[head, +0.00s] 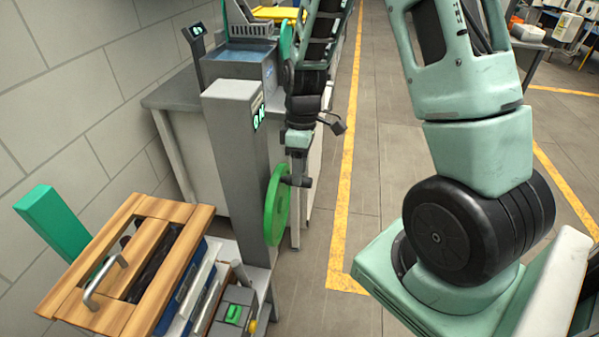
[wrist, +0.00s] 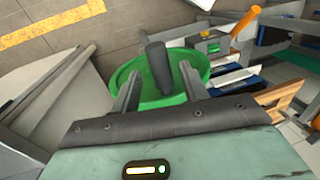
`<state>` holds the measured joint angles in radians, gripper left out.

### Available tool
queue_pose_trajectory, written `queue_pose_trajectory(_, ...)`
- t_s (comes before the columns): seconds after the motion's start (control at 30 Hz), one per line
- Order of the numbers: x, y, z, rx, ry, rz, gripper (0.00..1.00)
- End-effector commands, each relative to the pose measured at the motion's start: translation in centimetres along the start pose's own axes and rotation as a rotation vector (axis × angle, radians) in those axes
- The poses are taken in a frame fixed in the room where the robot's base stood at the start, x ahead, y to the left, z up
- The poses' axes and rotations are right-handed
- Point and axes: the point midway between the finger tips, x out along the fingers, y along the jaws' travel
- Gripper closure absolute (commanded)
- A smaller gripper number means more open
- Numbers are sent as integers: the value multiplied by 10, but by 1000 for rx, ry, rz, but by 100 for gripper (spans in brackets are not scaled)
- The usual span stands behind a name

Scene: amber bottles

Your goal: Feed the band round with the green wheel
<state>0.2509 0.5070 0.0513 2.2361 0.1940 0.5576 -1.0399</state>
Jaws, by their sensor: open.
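The green wheel (head: 275,208) stands upright on the right side of a grey post (head: 232,150) in the head view. It also shows in the wrist view (wrist: 177,78), with its dark handle (wrist: 157,66) sticking out toward me. My gripper (head: 299,168) is at the handle, near the wheel's upper right edge. In the wrist view my gripper (wrist: 159,73) is open, with one finger on each side of the handle. I cannot tell whether either finger touches it. I cannot make out the band for certain.
A wooden-topped rack (head: 130,265) with a metal handle stands at the lower left. A grey box with a green switch (head: 234,314) is beside it. A second green wheel (head: 287,40) shows farther back by a bench.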

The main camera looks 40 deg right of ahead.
Motion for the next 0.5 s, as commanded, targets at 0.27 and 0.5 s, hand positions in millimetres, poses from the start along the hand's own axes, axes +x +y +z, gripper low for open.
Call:
queue_pose_trajectory(0.27,17,-1,0,0,0,0,56)
queue_pose_trajectory(0.5,17,0,0,0,0,0,58)
